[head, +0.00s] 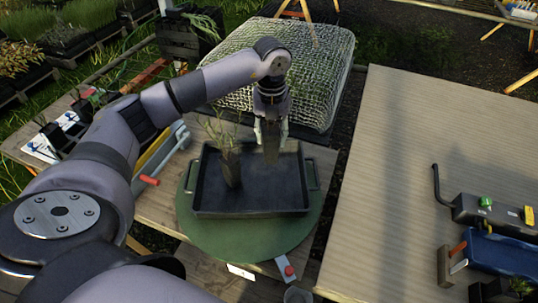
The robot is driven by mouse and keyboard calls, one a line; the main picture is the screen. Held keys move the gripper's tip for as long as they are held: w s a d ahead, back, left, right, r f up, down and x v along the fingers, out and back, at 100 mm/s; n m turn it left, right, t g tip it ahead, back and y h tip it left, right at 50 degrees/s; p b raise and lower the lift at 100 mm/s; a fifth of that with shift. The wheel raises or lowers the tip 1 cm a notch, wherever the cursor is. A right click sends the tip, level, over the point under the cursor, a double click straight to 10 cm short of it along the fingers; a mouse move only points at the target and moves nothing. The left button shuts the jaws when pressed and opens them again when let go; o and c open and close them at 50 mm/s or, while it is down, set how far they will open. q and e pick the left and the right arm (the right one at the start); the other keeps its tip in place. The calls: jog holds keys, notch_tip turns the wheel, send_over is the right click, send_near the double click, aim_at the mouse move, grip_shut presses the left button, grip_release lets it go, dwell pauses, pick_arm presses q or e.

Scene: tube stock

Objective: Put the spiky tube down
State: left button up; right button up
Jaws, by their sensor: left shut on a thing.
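My left gripper (271,131) reaches down over the back right part of a black tray (262,202). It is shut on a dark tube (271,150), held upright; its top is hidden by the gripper. I cannot tell whether its base touches the tray floor. Another dark tube (230,168) with thin, spiky green leaves stands upright in the tray, to the left of the held one and apart from it. The tray has a handle at each end and rests on a round green board (252,233). My right gripper is not in view.
A red-handled tool (149,180) lies left of the tray. A net-covered block (310,62) stands behind it. A small red-knobbed piece (288,270) is in front. The right table (420,130) is mostly clear, with a blue tray (505,254) at its right side.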

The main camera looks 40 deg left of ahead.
aim_at(271, 161)
pick_arm(q)
notch_tip(271, 161, down, 6)
jog(key=shift+r+p, duration=0.25)
jog(key=shift+p, duration=0.2)
notch_tip(271, 161, down, 5)
jog(key=shift+r+p, duration=0.1)
jog(key=shift+p, duration=0.35)
jog(key=shift+f, duration=0.25)
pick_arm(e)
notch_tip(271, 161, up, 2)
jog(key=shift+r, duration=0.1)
pick_arm(q)
jog(key=shift+f, duration=0.15)
jog(key=o, duration=1.3)
